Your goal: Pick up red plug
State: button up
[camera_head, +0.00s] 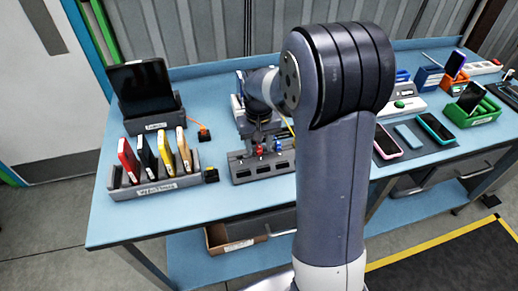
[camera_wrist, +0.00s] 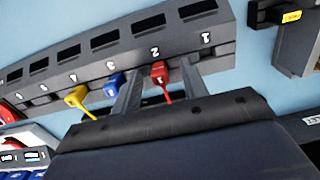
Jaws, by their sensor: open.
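The red plug (camera_wrist: 159,69) sits at the edge of a grey socket rack (camera_wrist: 215,32), close to the number 2, in the wrist view. A red lead runs from it toward my gripper's body. My gripper (camera_wrist: 161,73) is open, with one finger on each side of the red plug; I cannot tell whether they touch it. A blue plug (camera_wrist: 113,83) and a yellow plug (camera_wrist: 76,97) sit beside it along the same edge. In the head view the red plug (camera_head: 260,151) shows on the rack (camera_head: 245,172) below my gripper (camera_head: 262,132).
A black plug with a yellow label (camera_wrist: 280,14) lies right of the rack in the wrist view. In the head view, a grey holder (camera_head: 155,188) with several phones stands left. Phones and a green tray (camera_head: 484,117) lie right. The blue bench (camera_head: 235,205) is clear in front.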

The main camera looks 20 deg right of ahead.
aim_at(259, 147)
jog(key=shift+f, duration=0.1)
jog(key=shift+c, duration=0.3)
grip_shut()
notch_tip(259, 147, up, 10)
jog(key=shift+b, duration=0.35)
dwell(0.4)
